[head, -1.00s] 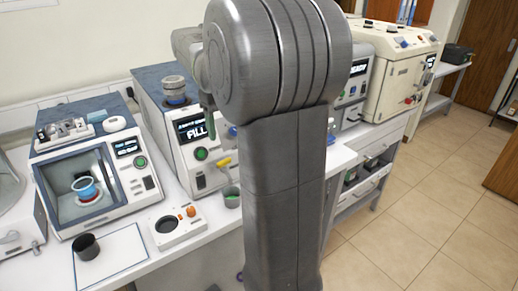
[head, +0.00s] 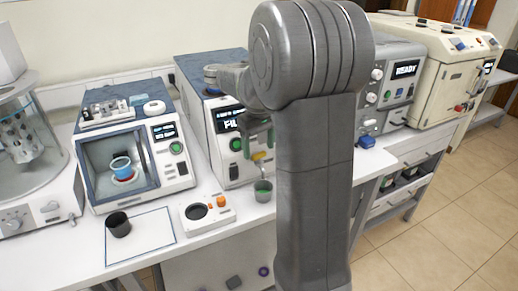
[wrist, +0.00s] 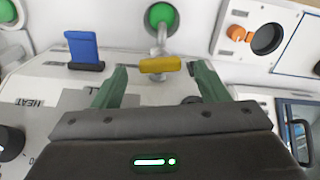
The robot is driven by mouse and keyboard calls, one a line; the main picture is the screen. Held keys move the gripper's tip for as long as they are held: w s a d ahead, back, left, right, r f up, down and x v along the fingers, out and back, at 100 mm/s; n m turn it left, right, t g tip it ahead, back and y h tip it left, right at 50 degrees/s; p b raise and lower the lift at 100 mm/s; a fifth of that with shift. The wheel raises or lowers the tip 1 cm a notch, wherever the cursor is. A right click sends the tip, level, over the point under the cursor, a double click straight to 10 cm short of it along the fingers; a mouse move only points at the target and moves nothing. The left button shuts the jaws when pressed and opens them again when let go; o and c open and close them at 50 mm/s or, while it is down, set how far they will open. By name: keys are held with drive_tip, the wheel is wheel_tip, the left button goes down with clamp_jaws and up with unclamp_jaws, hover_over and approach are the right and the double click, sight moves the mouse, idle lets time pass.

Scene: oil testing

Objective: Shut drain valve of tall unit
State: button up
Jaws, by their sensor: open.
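The tall unit (head: 190,75) has a blue top and a pale front with a lit display and a green button. Its drain valve has a yellow handle (head: 259,155), low on the front. In the wrist view the handle (wrist: 160,65) lies crosswise over a silver spout (wrist: 161,42). My gripper (head: 258,138) is at the front of the unit, close to the handle. Its two green fingers stand open on either side of the handle in the wrist view, with gaps on both sides. A cup with green contents (head: 263,191) stands below the spout. My arm hides part of the unit.
A white device with an orange knob (head: 207,211) sits beside the cup. A dark cup (head: 118,225) stands on a white sheet to the left. A cabinet with a window (head: 125,160) is left of the tall unit. A grey READY unit (head: 405,69) is to the right.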

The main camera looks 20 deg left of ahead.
drive_tip(key=shift+f, duration=0.75)
drive_tip(key=c, duration=1)
drive_tip(key=shift+r+m+p, duration=0.1)
drive_tip(key=shift+m+p, duration=0.45)
drive_tip(key=shift+m, duration=0.65)
drive_tip(key=o, duration=1)
